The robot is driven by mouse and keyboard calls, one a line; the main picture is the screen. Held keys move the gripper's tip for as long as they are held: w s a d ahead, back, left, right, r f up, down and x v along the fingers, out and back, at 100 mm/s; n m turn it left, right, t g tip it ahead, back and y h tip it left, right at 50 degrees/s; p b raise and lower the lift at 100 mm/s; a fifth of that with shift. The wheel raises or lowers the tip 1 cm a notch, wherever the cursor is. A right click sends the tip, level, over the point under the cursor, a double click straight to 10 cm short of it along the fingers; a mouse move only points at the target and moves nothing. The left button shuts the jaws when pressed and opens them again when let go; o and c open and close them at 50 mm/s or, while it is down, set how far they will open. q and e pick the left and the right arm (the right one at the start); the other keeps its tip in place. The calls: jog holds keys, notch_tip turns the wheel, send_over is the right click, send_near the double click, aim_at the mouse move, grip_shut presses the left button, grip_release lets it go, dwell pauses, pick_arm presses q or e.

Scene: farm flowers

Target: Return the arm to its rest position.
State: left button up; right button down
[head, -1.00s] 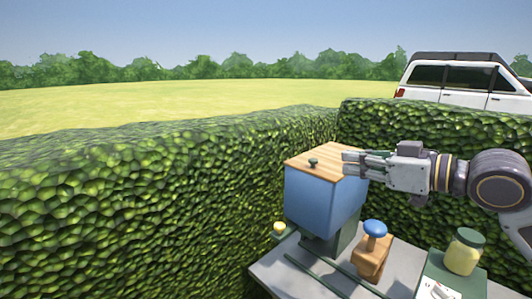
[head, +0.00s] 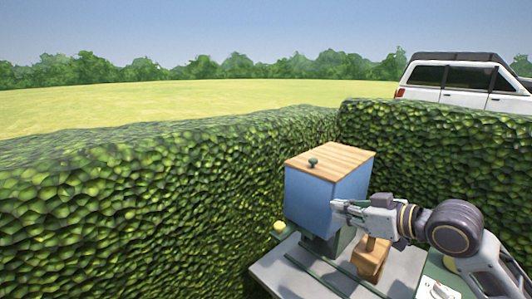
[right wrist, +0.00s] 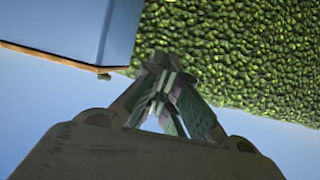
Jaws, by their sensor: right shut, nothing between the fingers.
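My right gripper (head: 335,211) is shut and empty in the head view. It appears in front of the right part of a blue box (head: 310,203) with a wooden lid; whether it touches the box is unclear. In the right wrist view the closed fingers (right wrist: 165,88) point toward the hedge, with the blue box (right wrist: 60,25) at the upper left. My right arm (head: 450,228) comes in from the lower right. My left gripper is not in view.
The box's wooden lid (head: 332,160) has a dark knob. A wooden block (head: 370,258) stands on the grey table (head: 290,272), partly hidden by my gripper. A green hedge (head: 150,200) borders the table. A yellow item (head: 279,226) lies left of the box.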

notch_tip(320, 180, down, 13)
jog(key=s+m+g+h, duration=0.1)
jog(key=s+m+h, duration=0.1)
jog(key=s+d+f+m+g+h, duration=0.2)
jog(key=s+f+g+h, duration=0.1)
jog(key=s+f, duration=0.8)
jog(key=s+d+f+m+g+h, duration=0.25)
jog(key=s+f, duration=0.55)
jog(key=f, duration=0.5)
jog(key=s+f+g+h, duration=0.1)
jog(key=s+f+g, duration=0.15)
jog(key=f, duration=3.15)
jog(key=s+d+f, duration=0.2)
jog(key=s+f, duration=0.7)
jog(key=s, duration=0.1)
jog(key=s+d+f+n, duration=0.1)
jog(key=s+d+f, duration=0.2)
jog(key=s+f, duration=0.6)
jog(key=s, duration=0.2)
jog(key=shift+s+d+g, duration=0.3)
jog(key=shift+d, duration=0.05)
jog(key=shift+s+f, duration=0.1)
